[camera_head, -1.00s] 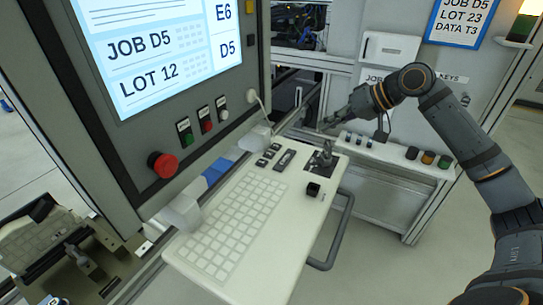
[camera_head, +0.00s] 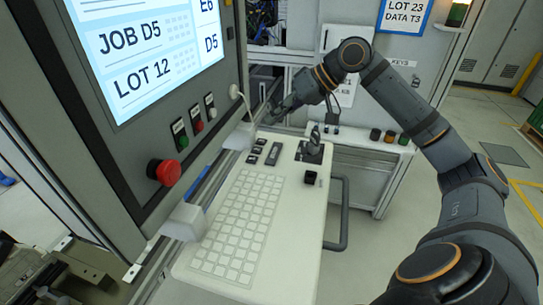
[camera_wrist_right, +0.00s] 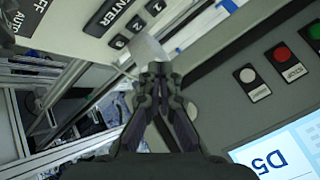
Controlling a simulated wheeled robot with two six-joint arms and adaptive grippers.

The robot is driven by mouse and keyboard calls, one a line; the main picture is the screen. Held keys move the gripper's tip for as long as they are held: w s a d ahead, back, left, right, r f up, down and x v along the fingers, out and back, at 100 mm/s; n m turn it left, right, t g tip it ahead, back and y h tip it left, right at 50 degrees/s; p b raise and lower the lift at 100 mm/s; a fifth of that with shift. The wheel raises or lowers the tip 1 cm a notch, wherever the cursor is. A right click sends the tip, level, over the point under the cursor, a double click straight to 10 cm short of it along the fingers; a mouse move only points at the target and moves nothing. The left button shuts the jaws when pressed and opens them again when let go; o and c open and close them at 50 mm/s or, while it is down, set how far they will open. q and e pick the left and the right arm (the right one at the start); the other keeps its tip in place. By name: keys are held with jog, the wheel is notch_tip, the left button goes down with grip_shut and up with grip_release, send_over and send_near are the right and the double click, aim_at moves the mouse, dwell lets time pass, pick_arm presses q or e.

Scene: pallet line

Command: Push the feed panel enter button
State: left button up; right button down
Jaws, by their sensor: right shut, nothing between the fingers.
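The white keyboard panel (camera_head: 262,249) juts out below the monitor. The enter button is the long black key (camera_head: 274,155) near its back end; in the wrist view the ENTER key (camera_wrist_right: 119,14) is at the top, beside small numbered keys (camera_wrist_right: 137,22). My right gripper (camera_head: 269,117) is shut and empty, beyond the back end of the panel and close to the monitor housing. In the wrist view its fingertips (camera_wrist_right: 157,68) meet below the numbered keys, apart from the ENTER key. I do not make out my left gripper.
A red emergency stop (camera_head: 164,172) and small buttons (camera_head: 198,126) are on the monitor housing (camera_head: 128,190) at left. A grey handle (camera_head: 345,215) flanks the panel.

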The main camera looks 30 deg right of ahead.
aim_at(278, 153)
jog(key=f, duration=0.1)
jog(key=f+b, duration=0.2)
jog(key=shift+s+d+f, duration=0.1)
jog(key=shift+d+f, duration=0.05)
jog(key=shift+d, duration=0.15)
notch_tip(278, 153, down, 4)
jog(key=b, duration=0.3)
jog(key=shift+r+b, duration=0.25)
jog(key=shift+b, duration=0.1)
jog(key=shift+f+b, duration=0.3)
jog(key=shift+f+b, duration=0.4)
